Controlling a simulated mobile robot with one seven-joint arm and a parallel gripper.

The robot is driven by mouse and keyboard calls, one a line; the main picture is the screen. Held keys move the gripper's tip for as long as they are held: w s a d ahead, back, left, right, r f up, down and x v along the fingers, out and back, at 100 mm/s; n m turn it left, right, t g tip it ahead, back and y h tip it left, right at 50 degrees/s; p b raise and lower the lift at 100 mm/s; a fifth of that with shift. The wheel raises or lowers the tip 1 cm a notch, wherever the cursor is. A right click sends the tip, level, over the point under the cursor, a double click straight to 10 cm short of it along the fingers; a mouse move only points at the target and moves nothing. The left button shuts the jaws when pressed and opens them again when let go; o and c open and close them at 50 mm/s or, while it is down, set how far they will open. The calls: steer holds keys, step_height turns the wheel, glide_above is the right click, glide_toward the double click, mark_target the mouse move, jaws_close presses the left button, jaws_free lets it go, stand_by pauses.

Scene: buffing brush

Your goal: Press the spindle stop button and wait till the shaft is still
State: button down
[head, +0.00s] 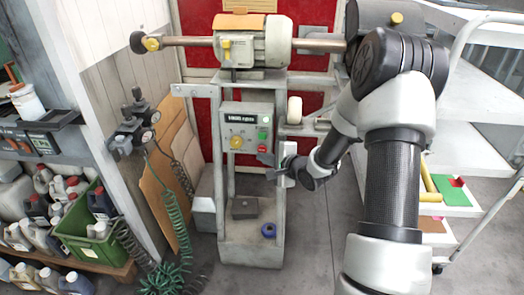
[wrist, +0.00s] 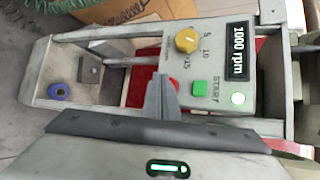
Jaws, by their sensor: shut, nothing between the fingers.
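The grey control box (head: 232,110) sits on the front of the machine stand. The red stop button (head: 262,149) is at its lower right, below the green start button (head: 262,135). My gripper (head: 268,158) is shut and empty, close to the stop button. In the wrist view its fingers (wrist: 162,88) partly cover the red button (wrist: 174,83); I cannot tell whether they touch. The shaft (head: 188,41) runs through the motor (head: 264,45) above.
A yellow knob (head: 236,142) is left of the buttons. Coiled green hoses (head: 170,220) and a green crate (head: 95,235) of bottles are at the left. A white shelf cart (head: 475,100) stands at the right. A blue ring (head: 269,230) lies on the stand's base.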

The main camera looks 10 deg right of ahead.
steer(key=shift+w, duration=0.1)
stand_by(0.4)
steer(key=shift+w+d+p, duration=0.15)
steer(key=shift+w+p, duration=0.15)
steer(key=shift+p, duration=0.05)
steer(key=shift+w+d, duration=0.1)
steer(key=shift+w, duration=0.3)
stand_by(0.5)
stand_by(0.3)
steer(key=shift+s+a+p, duration=0.2)
steer(key=shift+s+p, duration=0.2)
steer(key=shift+s, duration=0.4)
steer(key=s, duration=0.1)
steer(key=s+a, duration=0.1)
steer(key=s, duration=0.2)
steer(key=shift+s+a, duration=0.3)
steer(key=shift+s, duration=0.05)
